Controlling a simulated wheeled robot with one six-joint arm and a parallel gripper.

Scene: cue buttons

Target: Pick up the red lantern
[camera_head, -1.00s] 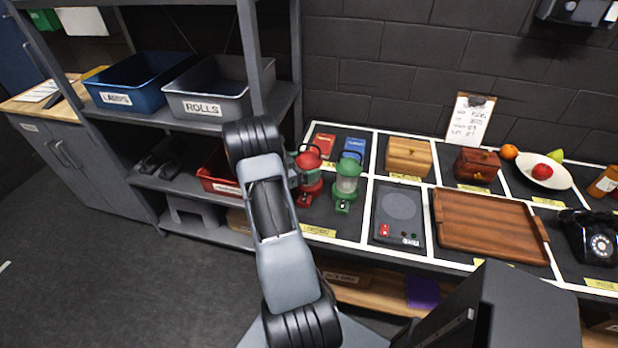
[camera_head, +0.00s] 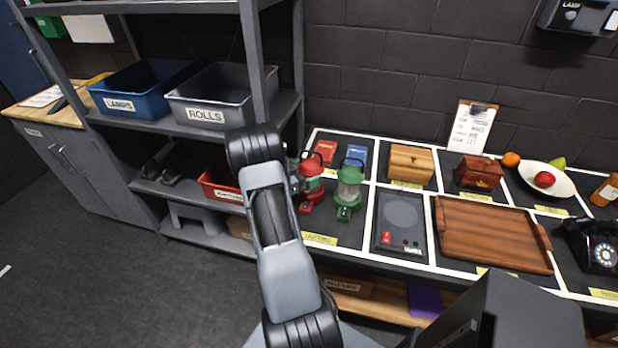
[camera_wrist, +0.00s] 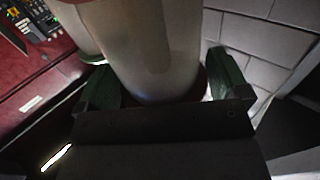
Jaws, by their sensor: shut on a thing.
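The red lantern (camera_head: 312,168) stands at the left end of the table, left of the green lantern (camera_head: 350,180). It looks upright or slightly tilted; I cannot tell whether its base touches the table. In the wrist view my gripper (camera_wrist: 163,84) is shut on the red lantern, with its pale glass body (camera_wrist: 155,50) between the two dark green fingers. In the head view my arm hides most of the gripper at the lantern's left side. The green lantern stands close beside it, also partly seen behind it in the wrist view (camera_wrist: 85,28).
Red and blue boxes (camera_head: 355,154) lie behind the lanterns. A dark device (camera_head: 400,218) and a wooden tray (camera_head: 490,235) lie to the right. A shelf with a blue bin (camera_head: 135,95), a grey bin (camera_head: 220,90) and a red bin (camera_head: 218,180) stands on the left.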

